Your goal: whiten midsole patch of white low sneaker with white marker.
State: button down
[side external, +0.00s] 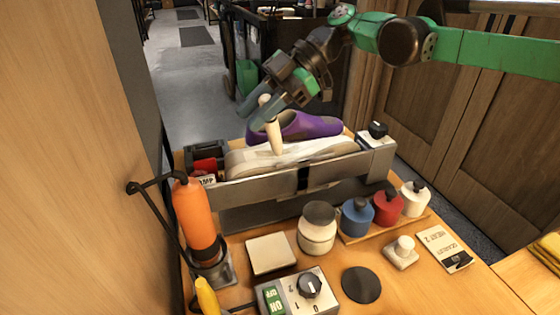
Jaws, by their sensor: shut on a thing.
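My gripper (258,110) is shut on a cream-white marker (273,135), which points down, slightly tilted. The marker's lower end is at or just above the far side of a white shoe (300,152); I cannot tell if they touch. The white shoe lies long and low in a grey metal clamp (255,190), whose front bar hides its lower part. The midsole patch cannot be made out from here.
A purple shoe-shaped thing (312,125) sits right behind the white shoe. A cream jar (317,228), blue bottle (356,217), red bottle (387,207) and white bottle (414,199) stand before the clamp. A switch box (300,290) is at the front.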

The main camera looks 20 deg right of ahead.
jog(key=shift+d, duration=0.1)
jog(key=shift+d, duration=0.45)
jog(key=shift+a, duration=1.2)
jog(key=shift+d, duration=1.25)
jog(key=shift+a, duration=1.25)
jog(key=shift+w+r, duration=0.1)
jog(key=shift+r, duration=0.75)
jog(key=shift+d, duration=0.1)
